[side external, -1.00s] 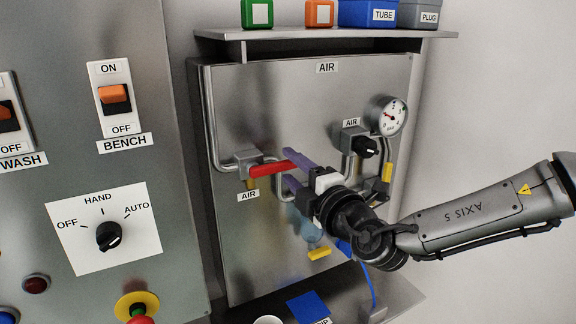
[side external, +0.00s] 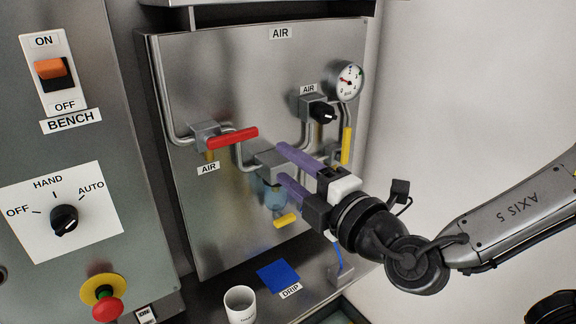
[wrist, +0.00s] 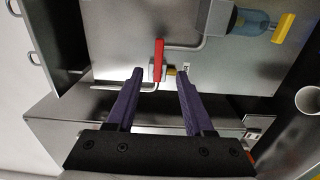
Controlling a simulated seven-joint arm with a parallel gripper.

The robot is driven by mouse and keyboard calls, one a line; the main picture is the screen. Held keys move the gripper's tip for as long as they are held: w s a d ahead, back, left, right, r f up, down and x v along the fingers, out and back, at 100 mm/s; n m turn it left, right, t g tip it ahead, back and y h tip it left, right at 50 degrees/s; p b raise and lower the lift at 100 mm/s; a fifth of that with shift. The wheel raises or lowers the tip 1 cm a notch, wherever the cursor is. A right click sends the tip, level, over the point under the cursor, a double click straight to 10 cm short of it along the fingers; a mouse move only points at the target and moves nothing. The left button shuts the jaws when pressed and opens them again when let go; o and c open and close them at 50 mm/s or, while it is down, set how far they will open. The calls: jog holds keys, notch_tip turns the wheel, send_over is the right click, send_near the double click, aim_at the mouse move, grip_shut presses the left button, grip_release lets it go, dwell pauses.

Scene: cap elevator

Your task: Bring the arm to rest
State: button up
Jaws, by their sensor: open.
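My gripper (side external: 281,164) has two purple fingers, spread apart with nothing between them. In the side view it points left towards the steel AIR panel (side external: 225,85). The red lever handle (side external: 232,138) lies to the left of the fingertips, with a visible gap in the picture. In the wrist view the fingertips (wrist: 160,73) are apart, and the red handle (wrist: 159,55) shows beyond the gap between them. The fingers partly cover the grey filter block (side external: 268,160) in the side view.
A pressure gauge (side external: 348,80) and a black knob (side external: 322,112) sit at the panel's upper right. A clear bowl (side external: 274,196) hangs below the filter. A white cup (side external: 240,304) and blue pad (side external: 278,275) are on the shelf below. Open room lies to the right.

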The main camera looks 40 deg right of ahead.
jog(key=w+d+r+m+g+h, duration=0.1)
jog(key=d+r+m+h, duration=0.15)
jog(key=d, duration=0.55)
jog(key=w+d+r+m+h, duration=0.15)
jog(key=d+m+h, duration=0.25)
jog(key=d, duration=0.4)
jog(key=s+d+f+m+g+h, duration=0.1)
jog(key=s+d+m+g+h, duration=0.2)
jog(key=d, duration=0.4)
jog(key=s+d+m+g, duration=0.3)
jog(key=s+d+m, duration=0.15)
jog(key=d, duration=0.25)
jog(key=s+d+f+m+g+y, duration=0.2)
jog(key=s+f+g, duration=0.15)
jog(key=s, duration=0.25)
jog(key=s+d+f+m+g+y, duration=0.1)
jog(key=s+f+m+g, duration=0.1)
jog(key=s+f, duration=0.35)
jog(key=s+a+f+y, duration=0.2)
jog(key=a+y, duration=0.1)
jog(key=a, duration=0.2)
jog(key=s+a+f+y, duration=0.1)
jog(key=s+a+y, duration=0.2)
jog(key=a, duration=0.2)
jog(key=shift+s+f, duration=0.15)
jog(key=shift+f, duration=0.2)
